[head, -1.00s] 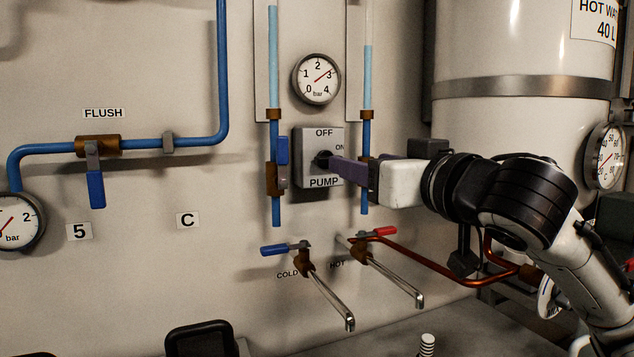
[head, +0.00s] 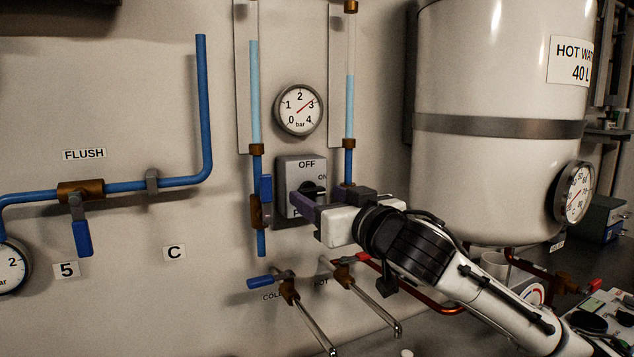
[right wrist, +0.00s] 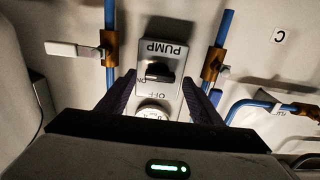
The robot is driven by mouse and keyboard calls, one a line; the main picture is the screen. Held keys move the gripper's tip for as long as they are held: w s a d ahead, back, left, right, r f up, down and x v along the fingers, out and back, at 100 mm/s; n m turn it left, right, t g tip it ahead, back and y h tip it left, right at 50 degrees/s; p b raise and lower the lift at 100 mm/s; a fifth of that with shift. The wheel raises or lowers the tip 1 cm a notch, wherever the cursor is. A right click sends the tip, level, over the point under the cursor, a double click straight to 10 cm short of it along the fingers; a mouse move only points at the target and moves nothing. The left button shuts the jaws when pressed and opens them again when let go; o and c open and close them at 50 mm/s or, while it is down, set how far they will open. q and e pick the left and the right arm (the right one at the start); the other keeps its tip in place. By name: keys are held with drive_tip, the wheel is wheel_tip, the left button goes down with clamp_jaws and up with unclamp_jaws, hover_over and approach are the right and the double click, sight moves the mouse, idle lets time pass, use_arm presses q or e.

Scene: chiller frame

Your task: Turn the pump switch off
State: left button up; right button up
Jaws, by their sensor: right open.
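The pump switch (head: 290,170) is a grey box on the wall marked OFF, ON and PUMP, with a black knob (head: 311,187). In the right wrist view the box appears upside down, with the knob (right wrist: 158,71) facing me. The knob's bar seems turned toward ON, though this is not sharp. My right gripper (head: 300,204) is in front of the lower part of the box and hides most of the PUMP label. In the right wrist view the gripper (right wrist: 160,84) is open, its purple fingers on either side of the box, apart from the knob. My left gripper is not in view.
Blue pipes with a blue-handled valve (head: 266,188) run close left of the switch, and another pipe (head: 348,160) close right. A pressure gauge (head: 298,110) is above. Cold and hot taps (head: 375,308) jut out below. A white water tank (head: 500,80) stands right.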

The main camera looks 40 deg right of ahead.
drive_tip(key=shift+x, duration=1.05)
drive_tip(key=shift+c, duration=1.3)
drive_tip(key=c, duration=0.8)
